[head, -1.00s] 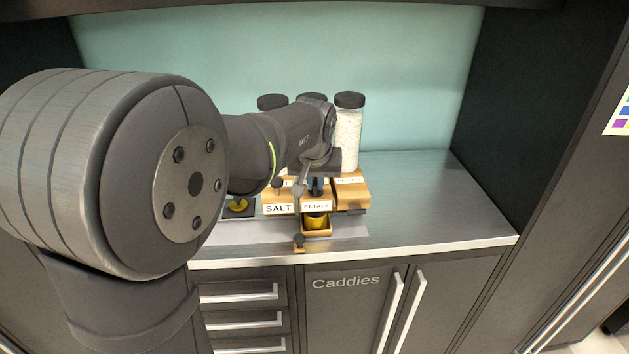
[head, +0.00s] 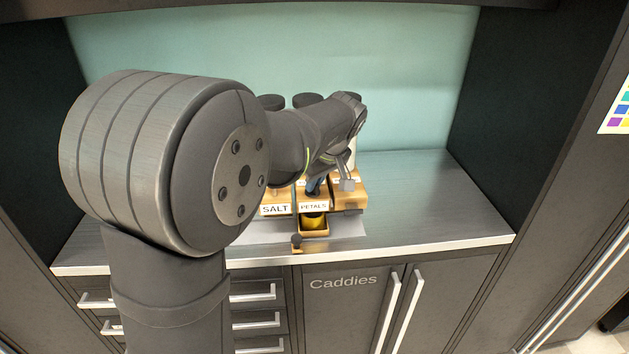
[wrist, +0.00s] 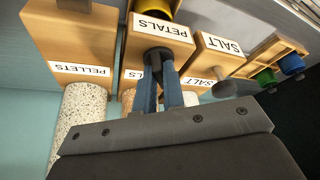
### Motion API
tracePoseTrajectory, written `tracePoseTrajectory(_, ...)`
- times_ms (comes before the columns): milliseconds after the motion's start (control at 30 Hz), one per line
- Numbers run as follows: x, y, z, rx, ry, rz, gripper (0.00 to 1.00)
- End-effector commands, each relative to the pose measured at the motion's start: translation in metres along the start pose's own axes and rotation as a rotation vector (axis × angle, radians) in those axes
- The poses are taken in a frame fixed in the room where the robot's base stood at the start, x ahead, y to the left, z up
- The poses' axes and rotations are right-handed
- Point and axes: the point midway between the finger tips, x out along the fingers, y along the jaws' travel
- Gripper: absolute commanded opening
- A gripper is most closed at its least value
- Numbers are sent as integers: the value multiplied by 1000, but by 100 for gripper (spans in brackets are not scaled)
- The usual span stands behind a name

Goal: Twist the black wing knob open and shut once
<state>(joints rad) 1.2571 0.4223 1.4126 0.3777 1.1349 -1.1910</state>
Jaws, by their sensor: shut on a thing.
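The black wing knob (wrist: 158,55) stands on the wooden box with the PETALS label (wrist: 161,29), in the upper middle of the wrist view. My gripper (wrist: 159,72) has its two blue fingers shut on the knob, one on each side. The fingers hide much of the knob's wings, so I cannot tell its exact angle. In the head view my gripper (head: 315,187) shows just above the PETALS box (head: 313,206), and my arm hides part of it. A yellow cup (head: 314,221) sits in the opening below the label.
A SALT box (head: 275,209) stands left of the PETALS box, with a PELLETS box (wrist: 75,40) on the other side. Jars with dark lids (head: 306,99) stand behind. The steel counter (head: 430,195) is clear at the right.

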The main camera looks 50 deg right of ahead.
Motion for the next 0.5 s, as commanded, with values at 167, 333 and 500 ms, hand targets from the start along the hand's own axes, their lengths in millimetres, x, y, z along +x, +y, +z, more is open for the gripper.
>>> tracePoseTrajectory(167,0,0,1,-28,-2,-12,0)
tracePoseTrajectory(333,0,0,1,-37,-2,-15,0)
tracePoseTrajectory(500,0,0,1,-36,-2,-15,0)
